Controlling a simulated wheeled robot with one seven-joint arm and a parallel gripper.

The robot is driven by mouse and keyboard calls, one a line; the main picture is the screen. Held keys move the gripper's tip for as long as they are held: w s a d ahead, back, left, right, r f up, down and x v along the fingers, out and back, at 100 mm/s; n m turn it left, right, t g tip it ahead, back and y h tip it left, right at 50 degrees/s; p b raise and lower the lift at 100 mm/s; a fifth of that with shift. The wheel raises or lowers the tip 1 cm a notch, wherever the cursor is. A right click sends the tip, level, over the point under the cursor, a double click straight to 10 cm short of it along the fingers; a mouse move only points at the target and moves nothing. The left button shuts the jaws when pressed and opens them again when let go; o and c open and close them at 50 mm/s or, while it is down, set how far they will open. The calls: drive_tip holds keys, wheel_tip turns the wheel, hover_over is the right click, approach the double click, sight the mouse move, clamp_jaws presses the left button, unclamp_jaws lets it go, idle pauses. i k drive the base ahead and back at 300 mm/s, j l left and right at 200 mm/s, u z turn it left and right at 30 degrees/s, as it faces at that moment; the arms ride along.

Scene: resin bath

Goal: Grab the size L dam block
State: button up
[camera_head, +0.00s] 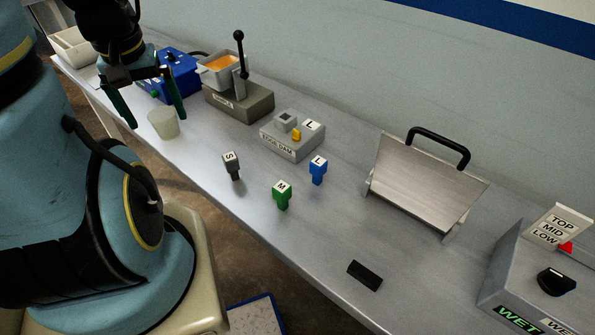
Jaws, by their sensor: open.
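The size L dam block (318,171) is a small blue block with a white top marked L. It stands upright on the metal bench, right of the green M block (282,195) and the dark grey S block (231,165). My gripper (146,108) is at the upper left, with two dark green fingers spread apart and nothing between them. It is well to the left of the blue block, near a whitish cup (163,123). The grey edge dam fixture (291,136), with an L label and a yellow piece, stands just behind the blocks.
A lever device with an orange-filled pot (221,72) and a blue box (177,75) stand at the back left. A metal plate with a black handle (414,180) stands right. A black pad (364,275) lies in front. A control box (540,270) is far right.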

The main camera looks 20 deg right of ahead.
sight(318, 166)
drive_tip(key=k+l+u, duration=0.1)
drive_tip(key=k+u, duration=0.6)
drive_tip(key=k, duration=0.15)
drive_tip(key=k+j+u, duration=0.1)
drive_tip(key=k+u, duration=0.25)
